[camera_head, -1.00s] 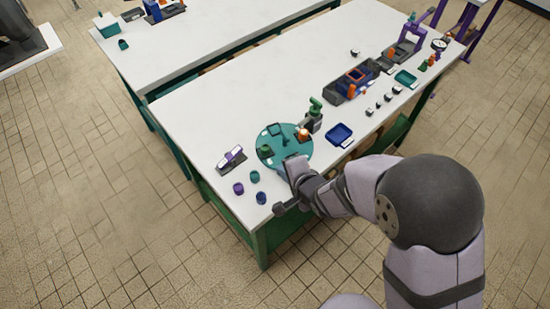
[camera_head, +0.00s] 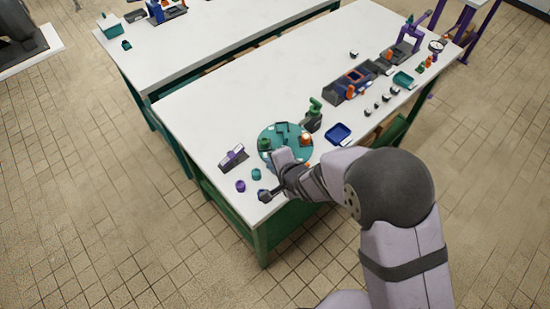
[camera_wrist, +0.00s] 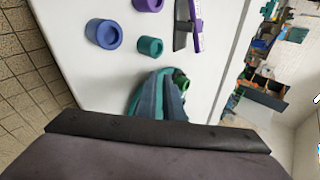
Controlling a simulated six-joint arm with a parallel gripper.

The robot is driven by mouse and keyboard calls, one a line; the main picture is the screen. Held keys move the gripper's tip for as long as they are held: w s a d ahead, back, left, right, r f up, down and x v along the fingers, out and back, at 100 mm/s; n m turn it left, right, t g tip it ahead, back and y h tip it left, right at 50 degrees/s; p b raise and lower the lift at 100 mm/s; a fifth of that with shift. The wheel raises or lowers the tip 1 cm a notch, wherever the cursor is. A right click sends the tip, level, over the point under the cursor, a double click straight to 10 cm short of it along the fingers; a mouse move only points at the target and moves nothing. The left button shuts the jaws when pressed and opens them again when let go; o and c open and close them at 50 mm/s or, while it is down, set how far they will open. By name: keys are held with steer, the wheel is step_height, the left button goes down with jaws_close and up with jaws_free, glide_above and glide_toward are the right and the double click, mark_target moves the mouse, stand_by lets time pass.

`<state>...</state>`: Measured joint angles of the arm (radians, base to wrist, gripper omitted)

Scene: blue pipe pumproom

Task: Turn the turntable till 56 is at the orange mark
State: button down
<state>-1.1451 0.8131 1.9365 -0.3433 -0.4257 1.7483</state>
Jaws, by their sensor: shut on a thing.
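The round teal turntable (camera_head: 296,158) lies near the table's front left edge. A green piece (camera_head: 264,143) stands at its left and an orange piece (camera_head: 306,140) at its right. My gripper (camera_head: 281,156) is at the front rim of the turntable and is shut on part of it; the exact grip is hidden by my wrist. In the wrist view the turntable (camera_wrist: 137,99) shows only as a teal sliver behind my gripper's fingers (camera_wrist: 160,95). The number 56 cannot be read, and I cannot make out the orange mark for certain.
Left of the turntable are a purple-and-grey stand (camera_head: 234,157), a purple cup (camera_head: 241,186), a teal cup (camera_head: 256,174) and a blue cup (camera_wrist: 104,34). A green-topped device (camera_head: 314,116) stands close behind it. A blue tray (camera_head: 338,133) lies to the right. The back left tabletop is clear.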

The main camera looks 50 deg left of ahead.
mark_target(259, 140)
steer(key=shift+w+a+r, duration=0.25)
steer(key=shift+w, duration=0.2)
steer(key=shift+w+a+r, duration=0.2)
steer(key=shift+w+a, duration=0.05)
steer(key=shift+w, duration=0.2)
steer(key=shift+s+a+f+m+t+b, duration=0.15)
steer(key=shift+a+b, duration=0.1)
steer(key=shift+a, duration=0.3)
steer(key=shift+s+a+f+m+t+b, duration=0.15)
steer(key=shift+a+b, duration=0.1)
steer(key=shift+a, duration=0.25)
steer(key=shift+a+m+t+h+b, duration=0.45)
steer(key=shift+a+m+t, duration=0.65)
steer(key=shift+m, duration=0.3)
steer(key=shift+w+a+f, duration=0.15)
steer(key=shift+w+a, duration=0.15)
steer(key=shift+a, duration=0.5)
steer(key=shift+w+a+f+p, duration=0.1)
steer(key=shift+w+a+p, duration=0.15)
steer(key=shift+a+p, duration=0.2)
steer(key=shift+w+a+p, duration=0.2)
steer(key=shift+a+p, duration=0.1)
steer(key=shift+a, duration=0.15)
steer(key=shift+w+a+f+p, duration=0.1)
steer(key=shift+w+a+p, duration=0.55)
steer(key=shift+a, duration=0.15)
steer(key=shift+w+d, duration=0.1)
steer(key=shift+w, duration=0.1)
steer(key=shift+s+a, duration=0.1)
steer(key=shift+a, duration=0.15)
